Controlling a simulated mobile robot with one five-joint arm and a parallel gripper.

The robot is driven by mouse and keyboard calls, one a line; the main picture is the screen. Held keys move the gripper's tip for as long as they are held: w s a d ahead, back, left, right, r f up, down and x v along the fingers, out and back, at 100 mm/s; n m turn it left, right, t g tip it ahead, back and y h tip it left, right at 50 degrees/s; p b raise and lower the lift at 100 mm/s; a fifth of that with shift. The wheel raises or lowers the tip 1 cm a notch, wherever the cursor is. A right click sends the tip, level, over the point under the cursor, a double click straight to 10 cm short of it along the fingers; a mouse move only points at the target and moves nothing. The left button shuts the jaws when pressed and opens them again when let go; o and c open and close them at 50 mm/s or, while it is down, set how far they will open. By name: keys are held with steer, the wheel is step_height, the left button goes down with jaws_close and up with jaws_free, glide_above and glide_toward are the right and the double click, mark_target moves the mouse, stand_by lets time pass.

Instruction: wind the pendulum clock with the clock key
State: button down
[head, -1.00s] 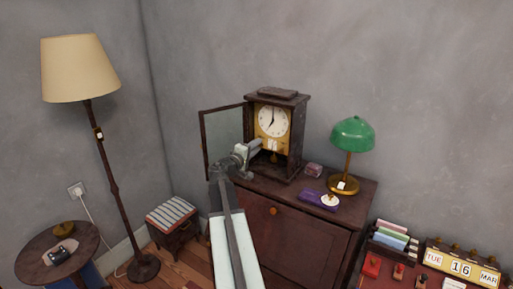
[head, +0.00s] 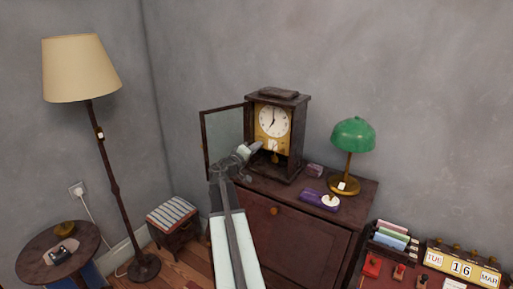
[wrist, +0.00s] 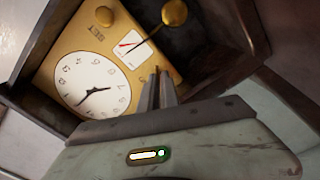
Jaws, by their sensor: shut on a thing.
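The dark wooden pendulum clock (head: 299,137) stands on the cabinet with its glass door (head: 223,141) swung open to the left. Its white dial (head: 273,121) sits on a brass plate; the dial (wrist: 92,85) also shows in the wrist view, turned over. A small white gauge (wrist: 129,47) with a red mark and a round brass pendulum bob (wrist: 175,12) are near it. My gripper (wrist: 158,76) is shut, its fingertips close in front of the brass plate beside the dial. The clock key in it is almost wholly hidden; I cannot tell whether it touches the plate.
A green lamp (head: 353,135) and a purple box (head: 319,200) stand right of the clock on the cabinet (head: 288,235). A small mauve box (head: 314,170) is beside the clock. The open door is close left of my arm. A floor lamp (head: 81,68) stands far left.

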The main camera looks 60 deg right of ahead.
steer(key=shift+s+r+m, duration=0.1)
steer(key=shift+s+m, duration=0.05)
steer(key=shift+m, duration=3.9)
steer(key=shift+s+m, duration=0.1)
steer(key=shift+m, duration=3.95)
steer(key=c, duration=1.6)
jaws_free()
steer(key=shift+d, duration=0.1)
